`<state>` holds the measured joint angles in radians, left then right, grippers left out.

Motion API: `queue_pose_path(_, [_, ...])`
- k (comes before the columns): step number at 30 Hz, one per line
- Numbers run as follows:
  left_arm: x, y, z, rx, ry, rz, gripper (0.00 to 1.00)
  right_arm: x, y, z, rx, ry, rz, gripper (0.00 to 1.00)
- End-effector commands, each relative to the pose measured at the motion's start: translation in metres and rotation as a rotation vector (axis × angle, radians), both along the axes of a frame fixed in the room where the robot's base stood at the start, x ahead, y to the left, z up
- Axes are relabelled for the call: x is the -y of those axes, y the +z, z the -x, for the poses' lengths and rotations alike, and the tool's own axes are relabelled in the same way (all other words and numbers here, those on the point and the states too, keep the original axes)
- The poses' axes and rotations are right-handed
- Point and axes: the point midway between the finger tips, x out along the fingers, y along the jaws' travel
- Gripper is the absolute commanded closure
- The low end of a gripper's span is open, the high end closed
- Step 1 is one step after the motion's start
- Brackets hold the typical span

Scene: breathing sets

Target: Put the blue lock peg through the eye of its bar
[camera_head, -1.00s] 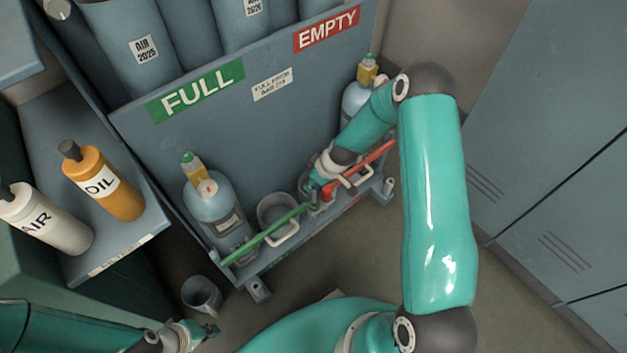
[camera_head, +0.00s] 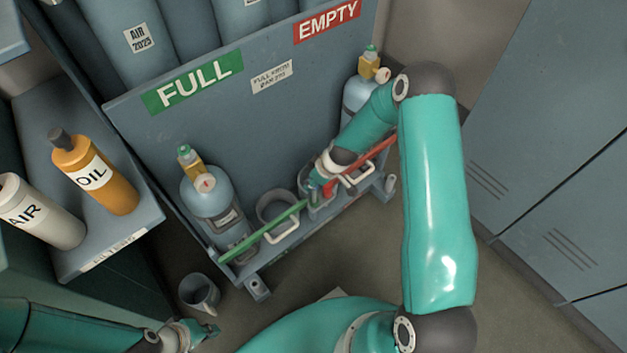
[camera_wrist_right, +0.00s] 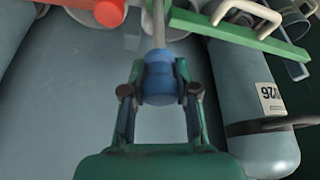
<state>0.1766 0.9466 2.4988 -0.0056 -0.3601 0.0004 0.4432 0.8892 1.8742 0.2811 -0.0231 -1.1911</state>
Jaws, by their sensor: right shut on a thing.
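The blue lock peg (camera_wrist_right: 160,80) is between the fingers of my right gripper (camera_wrist_right: 160,90) in the right wrist view. Its grey shaft (camera_wrist_right: 158,25) points up the picture, beside the end of the green bar (camera_wrist_right: 235,32). I cannot tell whether the shaft is in an eye. The red bar's end (camera_wrist_right: 108,12) is left of the shaft. In the head view, my right gripper (camera_head: 316,184) is where the green bar (camera_head: 262,233) and red bar (camera_head: 370,156) meet, hiding the peg. My left gripper (camera_head: 205,332) is low at the left, away from the bars; its jaw opening is unclear.
A blue cylinder (camera_head: 208,205) stands behind the green bar, another (camera_head: 357,98) behind the red bar. The rack panel (camera_head: 225,125) rises behind them. A grey cup (camera_head: 200,292) is on the floor. Oil (camera_head: 98,178) and air (camera_head: 38,212) bottles stand on the left shelf.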

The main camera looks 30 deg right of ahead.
Motion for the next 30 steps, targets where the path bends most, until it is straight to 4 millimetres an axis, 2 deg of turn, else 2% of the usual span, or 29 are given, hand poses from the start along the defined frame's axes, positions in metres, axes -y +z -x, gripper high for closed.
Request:
queue_pose_path(11, [0.0000,-0.0005,0.0000,0.000,0.000,0.000,1.00,0.0011,-0.0006,0.0005,0.000,-0.001,0.001,1.00])
queue_pose_path(12, [0.0000,-0.0005,0.0000,0.000,0.000,0.000,1.00,0.0012,-0.0006,0.0005,0.000,-0.001,0.001,0.65])
queue_pose_path(16, [0.0000,-0.0005,0.0000,0.000,0.000,0.000,1.00,0.0011,-0.0006,0.0006,0.000,-0.001,0.001,0.43])
queue_pose_path(30, [0.0000,-0.0006,0.0000,0.000,0.000,0.000,1.00,0.0006,-0.0005,0.0003,0.000,0.000,0.000,0.42])
